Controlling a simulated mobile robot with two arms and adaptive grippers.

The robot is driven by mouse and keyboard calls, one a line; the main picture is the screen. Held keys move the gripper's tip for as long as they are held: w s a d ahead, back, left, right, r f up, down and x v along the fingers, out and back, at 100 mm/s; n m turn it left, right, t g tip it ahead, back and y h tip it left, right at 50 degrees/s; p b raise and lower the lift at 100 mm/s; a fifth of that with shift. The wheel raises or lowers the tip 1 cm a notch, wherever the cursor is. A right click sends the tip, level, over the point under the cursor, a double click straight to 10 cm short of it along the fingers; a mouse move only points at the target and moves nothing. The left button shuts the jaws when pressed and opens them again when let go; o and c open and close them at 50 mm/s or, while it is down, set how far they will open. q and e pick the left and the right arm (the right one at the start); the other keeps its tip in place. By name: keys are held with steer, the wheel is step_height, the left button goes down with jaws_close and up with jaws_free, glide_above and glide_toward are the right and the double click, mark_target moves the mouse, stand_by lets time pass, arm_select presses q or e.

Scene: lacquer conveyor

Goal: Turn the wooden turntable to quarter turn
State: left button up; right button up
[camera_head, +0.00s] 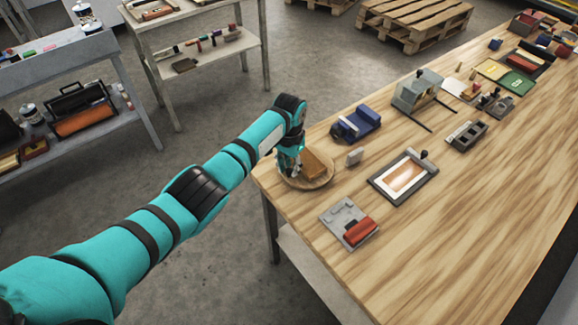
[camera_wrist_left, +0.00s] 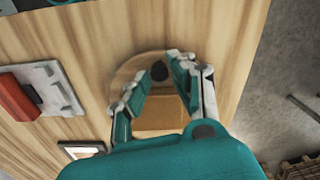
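The round wooden turntable (camera_head: 318,184) lies near the left edge of the wooden table in the head view. A brown block (camera_head: 317,164) rests on it. In the left wrist view the turntable (camera_wrist_left: 122,74) is partly hidden by my fingers, with the brown block (camera_wrist_left: 160,113) and a small dark knob (camera_wrist_left: 159,72) on it. My left gripper (camera_head: 291,171) is over the left part of the turntable. In the left wrist view the left gripper (camera_wrist_left: 155,76) has its fingers spread, with the knob showing between the tips. I cannot tell whether a finger touches it. My right gripper is not in view.
A blue device (camera_head: 357,124) and a small grey block (camera_head: 354,157) stand beside the turntable. A framed panel (camera_head: 403,176) and a grey plate with a red block (camera_head: 350,222) lie nearer the front. Shelves (camera_head: 70,75) stand left across the floor. The table's front right is clear.

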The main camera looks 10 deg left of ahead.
arm_select(q)
steer(key=o, duration=0.3)
step_height(320, 180, up, 12)
stand_by(0.5)
stand_by(0.3)
